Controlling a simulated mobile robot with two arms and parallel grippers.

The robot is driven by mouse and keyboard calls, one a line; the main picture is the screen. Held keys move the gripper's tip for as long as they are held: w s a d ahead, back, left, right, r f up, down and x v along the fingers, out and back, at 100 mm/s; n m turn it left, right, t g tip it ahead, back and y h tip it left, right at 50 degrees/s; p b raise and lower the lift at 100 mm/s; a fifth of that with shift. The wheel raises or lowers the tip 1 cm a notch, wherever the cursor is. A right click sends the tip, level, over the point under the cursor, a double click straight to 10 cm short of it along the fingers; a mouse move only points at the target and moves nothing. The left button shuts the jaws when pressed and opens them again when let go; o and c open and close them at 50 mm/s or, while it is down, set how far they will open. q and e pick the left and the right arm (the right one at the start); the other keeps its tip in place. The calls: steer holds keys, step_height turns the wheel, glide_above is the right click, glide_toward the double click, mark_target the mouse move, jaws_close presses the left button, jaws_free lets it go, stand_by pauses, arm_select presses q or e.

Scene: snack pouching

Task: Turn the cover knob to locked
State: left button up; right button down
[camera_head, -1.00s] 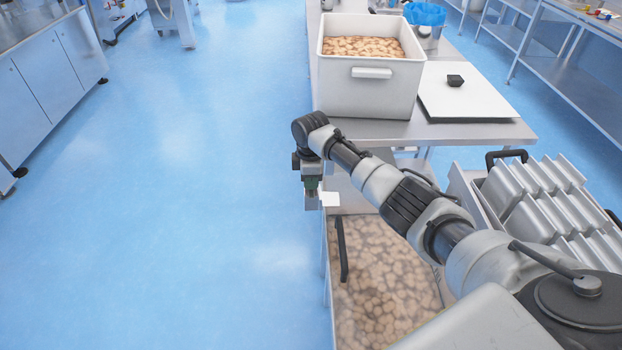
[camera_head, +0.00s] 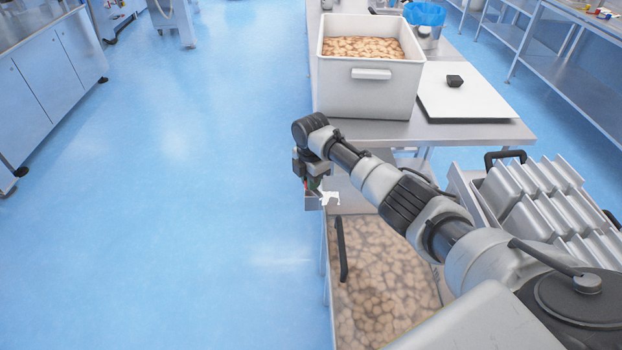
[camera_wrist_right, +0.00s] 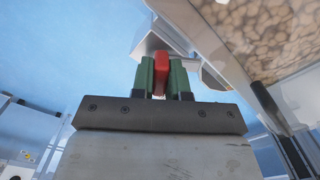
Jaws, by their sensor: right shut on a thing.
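The red cover knob (camera_wrist_right: 160,70) is between the green fingers of my right gripper (camera_wrist_right: 161,82) in the right wrist view. The fingers are shut on it, one on each side. In the head view my right gripper (camera_head: 314,190) is at the left edge of the clear-covered machine, tilted, and only a speck of red shows there. A small white piece (camera_head: 330,198) sits beside the fingers. The cover (camera_head: 385,270) is transparent, with snack pieces visible under it, and has a black handle (camera_head: 341,250). My left gripper is not in view.
A white bin (camera_head: 368,95) of snack pieces stands on the steel table behind, with its flat lid (camera_head: 465,105) to the right. Metal trays (camera_head: 545,205) stand right of my arm. The blue floor on the left is clear.

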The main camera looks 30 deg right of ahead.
steer(key=n, duration=0.5)
steer(key=shift+n, duration=0.3)
steer(key=n+b, duration=0.1)
steer(key=n, duration=0.4)
stand_by(0.4)
steer(key=c, duration=1.1)
jaws_free()
steer(key=shift+r, duration=0.1)
step_height(320, 180, up, 11)
steer(key=shift+f+b, duration=0.15)
steer(key=shift+b, duration=0.2)
